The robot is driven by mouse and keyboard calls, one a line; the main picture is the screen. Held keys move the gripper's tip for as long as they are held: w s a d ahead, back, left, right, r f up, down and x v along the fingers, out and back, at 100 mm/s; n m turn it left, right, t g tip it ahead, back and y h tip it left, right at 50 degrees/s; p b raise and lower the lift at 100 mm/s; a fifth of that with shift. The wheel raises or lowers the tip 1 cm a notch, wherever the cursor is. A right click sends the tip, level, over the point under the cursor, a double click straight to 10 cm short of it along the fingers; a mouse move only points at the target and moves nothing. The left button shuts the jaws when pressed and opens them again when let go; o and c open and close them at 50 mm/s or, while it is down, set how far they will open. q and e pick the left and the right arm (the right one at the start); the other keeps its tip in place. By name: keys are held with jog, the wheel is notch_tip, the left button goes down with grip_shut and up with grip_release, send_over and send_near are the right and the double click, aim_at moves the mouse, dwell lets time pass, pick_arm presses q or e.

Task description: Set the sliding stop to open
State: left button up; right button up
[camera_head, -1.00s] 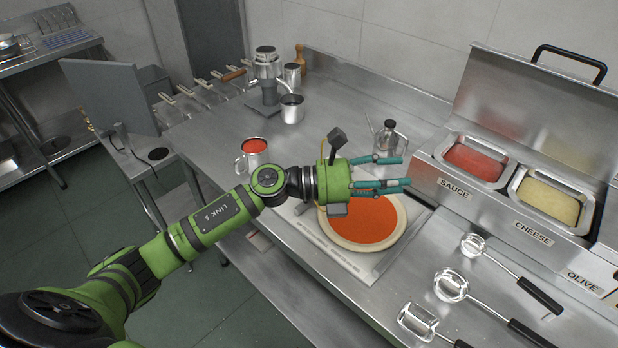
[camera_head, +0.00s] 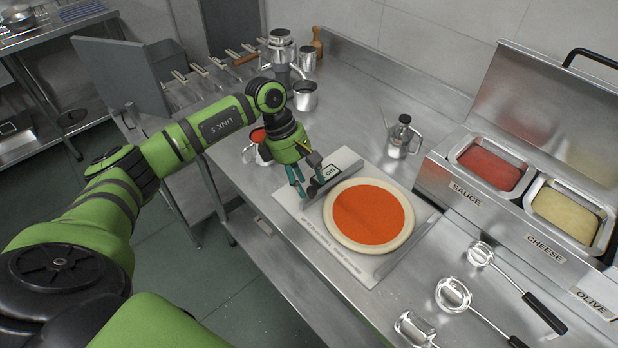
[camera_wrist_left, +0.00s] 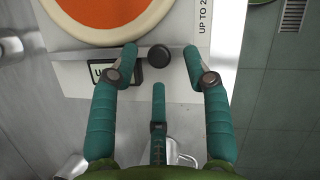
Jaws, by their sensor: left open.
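A sliding stop (camera_head: 323,183), a grey bar, lies on the white board (camera_head: 346,256) along the upper left edge of a sauced dough round (camera_head: 372,215). In the left wrist view the stop's round black knob (camera_wrist_left: 158,56) sits between my two front fingertips; I cannot tell if they touch it. My left gripper (camera_head: 302,188) points down over the stop, open, with teal fingers spread. The stop's setting is not readable. My right gripper is not in view.
A red-filled mug (camera_head: 258,146) stands close behind my left gripper. An oil bottle (camera_head: 400,138) is beyond the board. Sauce (camera_head: 490,167) and cheese (camera_head: 566,212) bins stand at right, with ladles (camera_head: 480,254) in front. The steel counter is bare between mug and bottle.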

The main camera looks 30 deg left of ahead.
pick_arm(q)
jog(key=shift+x, duration=0.9)
grip_shut()
jog(key=shift+w+a+f, duration=0.1)
jog(key=shift+w+a, duration=0.05)
jog(key=shift+a, duration=0.05)
jog(key=a+b, duration=0.1)
jog(key=b, duration=0.1)
jog(key=w+a+b, duration=0.1)
jog(key=a+b, duration=0.1)
jog(key=w+a+b, duration=0.1)
jog(key=a+b, duration=0.1)
jog(key=shift+a, duration=0.35)
jog(key=shift+r, duration=0.25)
grip_release()
jog(key=shift+a+f, duration=0.1)
